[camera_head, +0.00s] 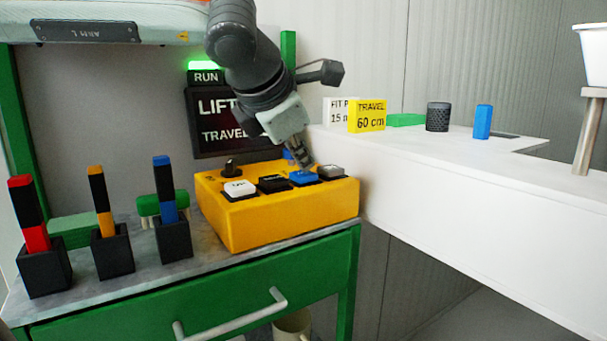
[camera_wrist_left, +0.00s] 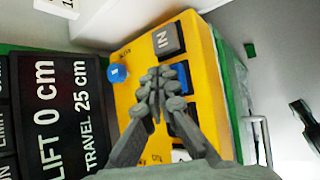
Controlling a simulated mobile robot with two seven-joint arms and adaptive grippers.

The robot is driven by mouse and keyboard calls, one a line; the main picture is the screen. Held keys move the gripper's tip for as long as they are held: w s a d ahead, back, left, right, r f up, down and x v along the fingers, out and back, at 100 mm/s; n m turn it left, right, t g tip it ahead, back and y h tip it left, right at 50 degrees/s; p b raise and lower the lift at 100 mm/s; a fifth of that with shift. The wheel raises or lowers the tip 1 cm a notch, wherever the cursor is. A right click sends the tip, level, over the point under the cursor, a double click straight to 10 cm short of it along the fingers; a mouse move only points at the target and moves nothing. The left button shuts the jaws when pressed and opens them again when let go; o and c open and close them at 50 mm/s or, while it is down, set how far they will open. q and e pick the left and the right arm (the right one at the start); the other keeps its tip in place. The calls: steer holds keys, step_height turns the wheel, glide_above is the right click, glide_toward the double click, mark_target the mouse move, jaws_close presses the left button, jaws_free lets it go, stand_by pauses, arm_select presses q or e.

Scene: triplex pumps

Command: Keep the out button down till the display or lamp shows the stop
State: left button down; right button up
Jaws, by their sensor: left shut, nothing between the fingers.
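The yellow control box (camera_head: 285,218) stands on the grey bench top. Its top carries a white button (camera_head: 239,188), a black button (camera_head: 272,184), a blue button (camera_head: 303,178) and a grey button (camera_head: 331,171). In the left wrist view the grey button (camera_wrist_left: 168,40) reads IN; the blue button's (camera_wrist_left: 182,76) label is hidden. My left gripper (camera_head: 307,166) is shut and empty, its fingertips at the blue button; I cannot tell whether they press it. The dark display (camera_wrist_left: 68,115) reads LIFT 0 cm, TRAVEL 25 cm. A green lamp (camera_head: 203,65) glows above a RUN sign.
A yellow card (camera_head: 367,116) reading TRAVEL 60 cm stands on the white counter (camera_head: 460,190). A black knob (camera_head: 231,168) and a blue knob (camera_wrist_left: 117,72) rise from the box. Black holders with coloured sticks (camera_head: 108,235) stand left of it. A drawer handle (camera_head: 230,322) juts out below.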

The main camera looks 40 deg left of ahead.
mark_target(302, 174)
arm_select(q)
steer(key=shift+f+b, duration=0.35)
steer(key=shift+b, duration=0.1)
stand_by(0.3)
steer(key=shift+r, duration=0.1)
stand_by(2.2)
steer(key=shift+r+p, duration=0.45)
steer(key=shift+r, duration=0.45)
steer(key=shift+r, duration=0.1)
steer(key=shift+r+p, duration=1.4)
steer(key=shift+r, duration=1.05)
